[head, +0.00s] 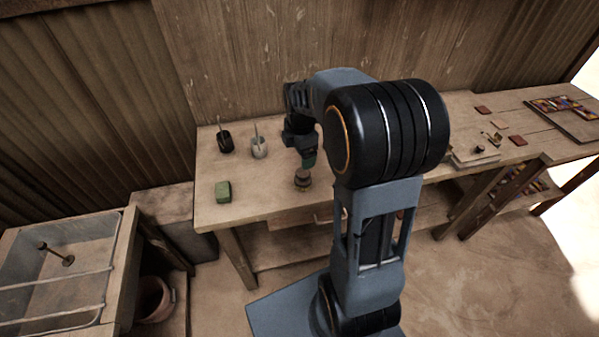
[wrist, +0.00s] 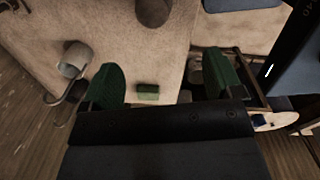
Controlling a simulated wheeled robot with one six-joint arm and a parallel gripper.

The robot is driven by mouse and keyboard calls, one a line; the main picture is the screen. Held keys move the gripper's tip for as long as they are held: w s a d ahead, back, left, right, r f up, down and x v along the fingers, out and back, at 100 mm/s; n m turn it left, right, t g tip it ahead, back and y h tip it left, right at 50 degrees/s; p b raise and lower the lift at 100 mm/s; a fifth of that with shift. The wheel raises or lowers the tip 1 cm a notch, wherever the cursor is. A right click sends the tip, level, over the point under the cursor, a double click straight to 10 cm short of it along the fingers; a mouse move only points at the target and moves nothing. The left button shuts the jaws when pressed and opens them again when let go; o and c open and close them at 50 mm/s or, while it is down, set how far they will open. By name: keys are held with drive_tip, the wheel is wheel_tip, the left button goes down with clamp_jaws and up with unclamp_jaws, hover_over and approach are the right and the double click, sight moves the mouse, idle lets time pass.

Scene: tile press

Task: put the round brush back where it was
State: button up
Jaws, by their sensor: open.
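A small round brown thing with a dark band (head: 303,180), which may be the round brush, stands on the workbench (head: 245,212) just below my gripper (head: 306,162). I cannot tell for certain what it is. A brown cylinder (wrist: 153,10), perhaps the same thing, is cut off at the top edge of the wrist view, outside the fingers. My gripper also shows in the wrist view (wrist: 165,85), with its two green fingers wide apart and nothing held between them. It points down over the bench, clear of the surface.
A dark cup (head: 226,145) and a grey cup (head: 259,149), both with sticks, stand at the bench's back left. A green block (head: 223,192) lies near the left edge. A basin (head: 90,242) is at the lower left. Small tiles (head: 483,110) lie far right.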

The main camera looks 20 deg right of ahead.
drive_tip(key=s+a+r+m+t, duration=0.2)
drive_tip(key=s+a+r+m, duration=0.1)
drive_tip(key=s+m, duration=0.4)
drive_tip(key=s+a+r+m+t, duration=0.2)
drive_tip(key=s+a+r+m, duration=0.2)
drive_tip(key=s+m, duration=0.3)
drive_tip(key=shift+s+a+r+m, duration=0.2)
drive_tip(key=shift+s+a+m, duration=0.25)
drive_tip(key=shift+m, duration=1.65)
